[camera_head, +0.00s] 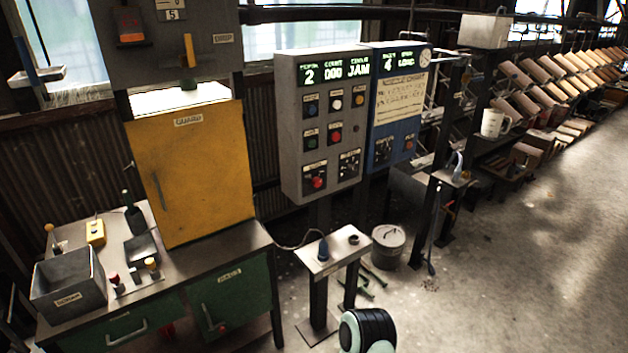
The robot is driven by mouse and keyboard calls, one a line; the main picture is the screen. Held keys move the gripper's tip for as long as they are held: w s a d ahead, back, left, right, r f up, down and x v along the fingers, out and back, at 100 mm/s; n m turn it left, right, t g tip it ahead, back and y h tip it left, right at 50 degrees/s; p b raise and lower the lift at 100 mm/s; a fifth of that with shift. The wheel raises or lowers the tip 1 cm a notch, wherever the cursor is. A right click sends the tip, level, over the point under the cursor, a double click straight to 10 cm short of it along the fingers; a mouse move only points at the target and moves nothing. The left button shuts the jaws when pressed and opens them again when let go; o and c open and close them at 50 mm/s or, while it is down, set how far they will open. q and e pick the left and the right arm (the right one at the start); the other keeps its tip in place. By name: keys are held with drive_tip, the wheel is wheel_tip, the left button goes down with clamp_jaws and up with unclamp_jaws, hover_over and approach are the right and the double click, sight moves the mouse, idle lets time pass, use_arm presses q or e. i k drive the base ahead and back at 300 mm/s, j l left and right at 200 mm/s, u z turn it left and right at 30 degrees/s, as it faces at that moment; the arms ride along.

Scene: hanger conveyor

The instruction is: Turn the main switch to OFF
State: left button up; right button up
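A grey control cabinet (290,130) stands in the middle, with a lit display reading "2 000 JAM" at its top. Its front has several buttons in rows. Below them are a larger red knob on a plate (317,182) at lower left and a dark rotary knob on a plate (349,164) at lower right. The labels are too small to read, so I cannot tell which control is the main switch or its position. Neither of my grippers is in view; only a black and white part of my arm shows at the bottom.
A blue cabinet (421,115) with a chart adjoins on the right. A yellow guard door (195,170) and a workbench (200,262) with a grey bin (68,290) stand at left. A small stand (333,250) and a bucket (388,246) are below the cabinet. The right floor is clear.

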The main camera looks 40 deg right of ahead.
sight(316, 182)
drive_tip(key=z, duration=1.25)
